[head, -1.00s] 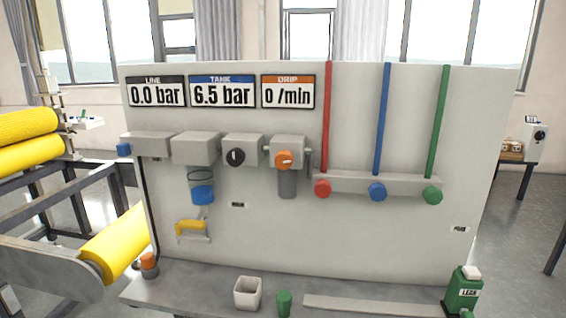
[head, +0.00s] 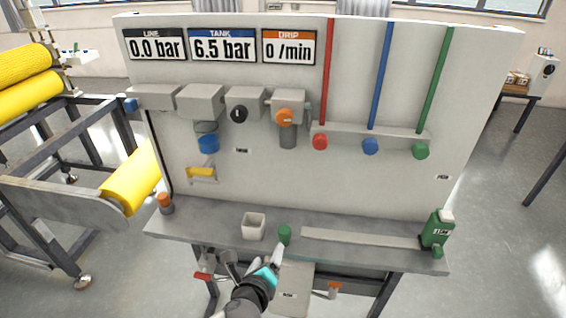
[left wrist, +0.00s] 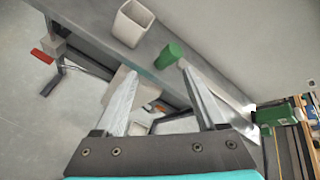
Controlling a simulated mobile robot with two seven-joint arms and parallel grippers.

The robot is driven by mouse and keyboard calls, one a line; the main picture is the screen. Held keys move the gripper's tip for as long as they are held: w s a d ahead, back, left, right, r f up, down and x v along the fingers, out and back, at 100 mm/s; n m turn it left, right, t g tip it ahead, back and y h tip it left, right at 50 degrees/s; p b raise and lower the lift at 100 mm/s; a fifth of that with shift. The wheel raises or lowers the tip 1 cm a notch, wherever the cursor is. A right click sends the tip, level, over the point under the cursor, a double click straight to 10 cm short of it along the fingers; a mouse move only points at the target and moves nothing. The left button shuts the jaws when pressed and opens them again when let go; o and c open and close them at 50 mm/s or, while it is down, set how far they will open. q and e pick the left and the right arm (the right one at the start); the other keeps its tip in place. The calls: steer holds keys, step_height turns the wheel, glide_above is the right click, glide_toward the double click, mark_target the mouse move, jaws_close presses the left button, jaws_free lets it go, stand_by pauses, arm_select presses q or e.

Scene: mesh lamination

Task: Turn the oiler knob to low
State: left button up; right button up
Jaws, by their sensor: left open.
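The orange oiler knob (head: 284,117) is on the front of a grey block on the upright panel, above a dark bowl (head: 288,140) and below the drip display (head: 289,46), which reads 0 /min. Its exact setting is too small to read. My left gripper (head: 276,256) is low, in front of the bench edge and well below the knob. In the left wrist view its two fingers (left wrist: 160,88) are apart with nothing between them. The knob is outside that view. My right gripper is not in view.
A white cup (head: 253,227) and a green cylinder (head: 285,234) stand on the bench just beyond my left gripper. A green can (head: 437,230) stands at the bench's right end.

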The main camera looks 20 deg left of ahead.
arm_select(q)
step_height(320, 180, up, 14)
steer(key=w+d+m+t+p, duration=0.1)
steer(key=m+t+p, duration=0.1)
steer(key=m+t, duration=0.1)
steer(key=m+t+y+p, duration=0.2)
steer(key=m+t, duration=0.1)
glide_toward(283, 119)
steer(key=shift+h, duration=0.4)
steer(key=p+x, duration=0.1)
steer(key=x, duration=0.8)
steer(key=shift+w+a+r, duration=0.1)
steer(key=shift+w+a, duration=0.1)
steer(key=shift+a, duration=0.05)
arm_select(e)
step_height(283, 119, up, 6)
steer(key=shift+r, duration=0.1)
arm_select(q)
jaws_close()
